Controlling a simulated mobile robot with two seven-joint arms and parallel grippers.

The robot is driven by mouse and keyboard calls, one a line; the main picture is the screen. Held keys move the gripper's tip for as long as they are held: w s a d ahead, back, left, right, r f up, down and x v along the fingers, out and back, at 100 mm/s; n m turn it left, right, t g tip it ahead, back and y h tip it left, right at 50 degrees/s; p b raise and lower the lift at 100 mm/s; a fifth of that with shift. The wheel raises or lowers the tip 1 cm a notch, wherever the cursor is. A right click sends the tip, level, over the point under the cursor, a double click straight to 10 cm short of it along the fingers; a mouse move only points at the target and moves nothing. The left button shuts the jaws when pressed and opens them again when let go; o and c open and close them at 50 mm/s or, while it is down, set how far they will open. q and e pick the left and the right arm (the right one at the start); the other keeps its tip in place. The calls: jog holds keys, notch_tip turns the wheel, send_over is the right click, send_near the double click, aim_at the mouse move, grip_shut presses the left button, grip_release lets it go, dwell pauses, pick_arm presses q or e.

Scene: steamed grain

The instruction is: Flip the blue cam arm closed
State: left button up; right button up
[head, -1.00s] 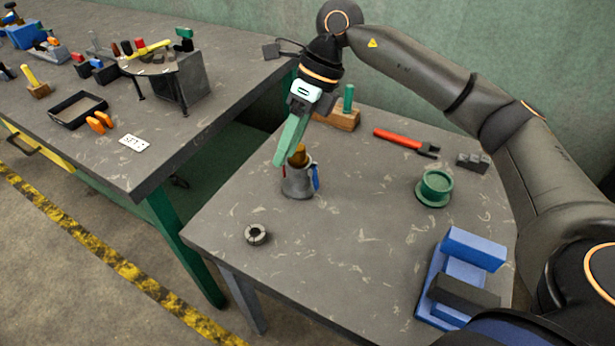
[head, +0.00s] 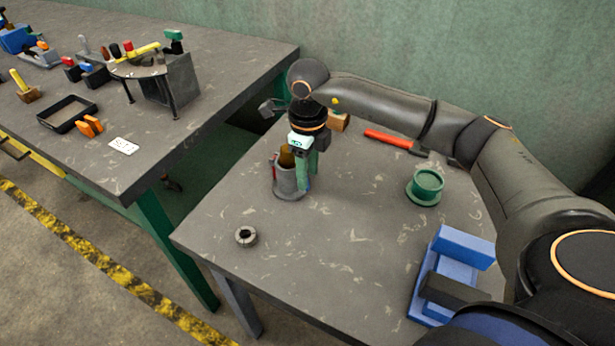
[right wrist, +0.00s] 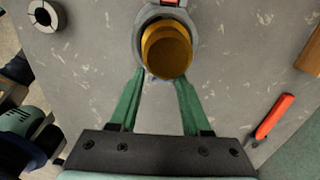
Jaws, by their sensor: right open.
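A grey cylindrical fixture (head: 287,182) stands upright on the near table with a brown-gold cylinder (head: 287,157) in its top. It carries a red arm (head: 273,159) on its left side. The blue cam arm (head: 308,184) is on its right side, mostly hidden by my right gripper (head: 306,181). That gripper points down at the fixture's right side, its green fingers open. In the right wrist view, the fingers straddle the near side of the fixture below the gold cylinder (right wrist: 167,51); the red arm (right wrist: 169,2) is at the far side. My left gripper is out of view.
A dark ring (head: 246,236) lies in front of the fixture. Another table with parts is at left.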

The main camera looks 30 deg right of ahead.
jog(key=shift+f, duration=1.05)
grip_shut()
